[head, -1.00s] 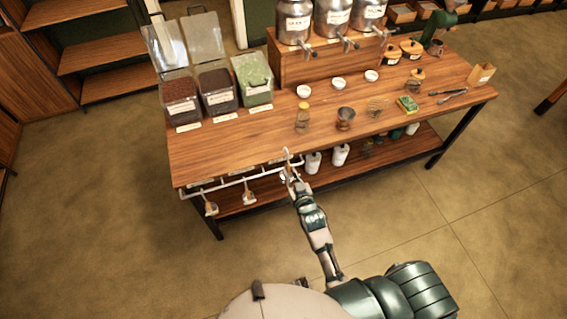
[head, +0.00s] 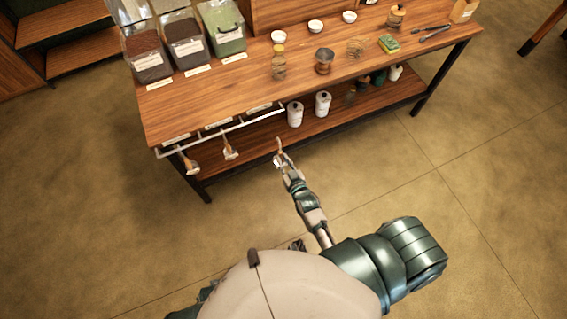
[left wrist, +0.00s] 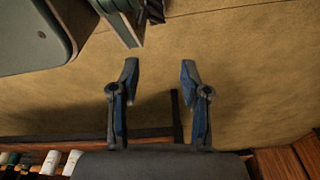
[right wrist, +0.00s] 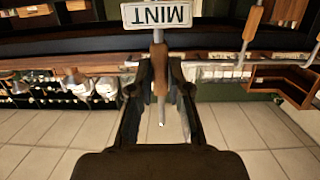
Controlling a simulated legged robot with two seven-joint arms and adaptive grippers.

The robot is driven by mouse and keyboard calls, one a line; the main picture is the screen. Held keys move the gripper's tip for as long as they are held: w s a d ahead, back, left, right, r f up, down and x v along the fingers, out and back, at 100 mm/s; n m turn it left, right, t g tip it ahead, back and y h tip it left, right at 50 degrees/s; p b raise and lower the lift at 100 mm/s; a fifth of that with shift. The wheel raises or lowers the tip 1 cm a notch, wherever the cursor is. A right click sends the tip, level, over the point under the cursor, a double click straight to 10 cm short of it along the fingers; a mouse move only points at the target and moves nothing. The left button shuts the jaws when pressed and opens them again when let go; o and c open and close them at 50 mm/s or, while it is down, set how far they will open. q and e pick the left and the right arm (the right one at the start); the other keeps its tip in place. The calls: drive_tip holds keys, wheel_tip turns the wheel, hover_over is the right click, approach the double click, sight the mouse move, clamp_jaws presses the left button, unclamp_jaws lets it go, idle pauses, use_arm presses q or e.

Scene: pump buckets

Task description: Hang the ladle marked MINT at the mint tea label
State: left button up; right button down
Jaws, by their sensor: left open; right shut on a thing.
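My right gripper (head: 287,164) is shut on a ladle with a wooden handle (head: 279,146), in front of the table and apart from the rail. In the right wrist view the ladle (right wrist: 160,72) stands between my right fingers (right wrist: 160,92), and its white tag (right wrist: 157,14) reads MINT upside down. A pale rail (head: 264,118) runs under the table's front edge. Two other ladles (head: 191,164) (head: 230,152) hang from its left and middle parts. Small labels (head: 257,112) sit above the rail, too small to read. My left gripper (left wrist: 160,67) is open and empty.
White bottles (head: 295,114) stand on the lower shelf (head: 350,113), right of the rail. The floor before the table is clear.

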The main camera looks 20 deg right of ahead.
drive_tip(key=shift+w+d+f+b, duration=0.1)
drive_tip(key=shift+w+b, duration=0.35)
drive_tip(key=shift+w, duration=0.45)
use_arm(q)
drive_tip(key=shift+w+r+b, duration=1.2)
drive_tip(key=shift+r+b, duration=0.65)
drive_tip(key=shift+r, duration=3.4)
drive_tip(key=shift+w+r+b, duration=1.15)
drive_tip(key=shift+r+b, duration=0.7)
drive_tip(key=shift+r, duration=3.4)
drive_tip(key=shift+w+d+r+t+h+b, duration=0.15)
drive_tip(key=shift+w+d+t+b, duration=0.15)
drive_tip(key=shift+w+t, duration=0.45)
drive_tip(key=shift+w+d+r+t+h+b, duration=0.15)
drive_tip(key=shift+w+d+t, duration=0.3)
drive_tip(key=shift+w, duration=0.55)
drive_tip(key=shift+w+d+r+t+h+b, duration=0.15)
drive_tip(key=shift+w+d+t+b, duration=0.15)
drive_tip(key=shift+w+t, duration=0.5)
use_arm(e)
drive_tip(key=w+f, duration=0.2)
drive_tip(key=w, duration=1)
drive_tip(key=shift+w+a+f, duration=0.2)
drive_tip(key=shift+a+f, duration=0.1)
drive_tip(key=shift+a, duration=0.05)
drive_tip(key=c, duration=1)
unclamp_jaws()
drive_tip(key=shift+c, duration=0.2)
